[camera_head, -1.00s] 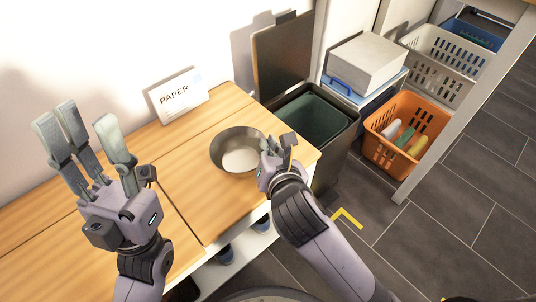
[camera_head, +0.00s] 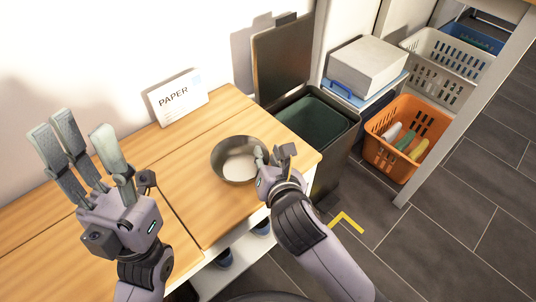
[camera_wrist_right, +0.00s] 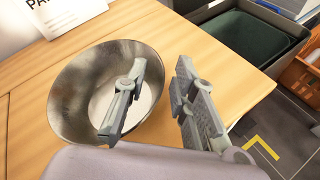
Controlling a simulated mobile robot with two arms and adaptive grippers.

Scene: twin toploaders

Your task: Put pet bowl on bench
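The metal pet bowl (camera_head: 228,151), grey with a pale bottom, sits upright on the wooden bench (camera_head: 205,205) near its right end. It also shows in the right wrist view (camera_wrist_right: 75,92). My right gripper (camera_head: 275,153) is at the bowl's right side with its fingers apart. In the right wrist view (camera_wrist_right: 160,98), one finger is over the inside of the bowl and the other is outside, with the right rim between them. I cannot tell whether a finger touches the rim. My left gripper (camera_head: 92,155) is open and empty, fingers up, above the bench's left part.
A white PAPER sign (camera_head: 178,97) stands at the back of the bench. A dark open-lidded bin (camera_head: 335,140) stands just past the bench's right end. An orange basket (camera_head: 405,140) and white crates (camera_head: 440,70) are farther right. Bench top around the bowl is clear.

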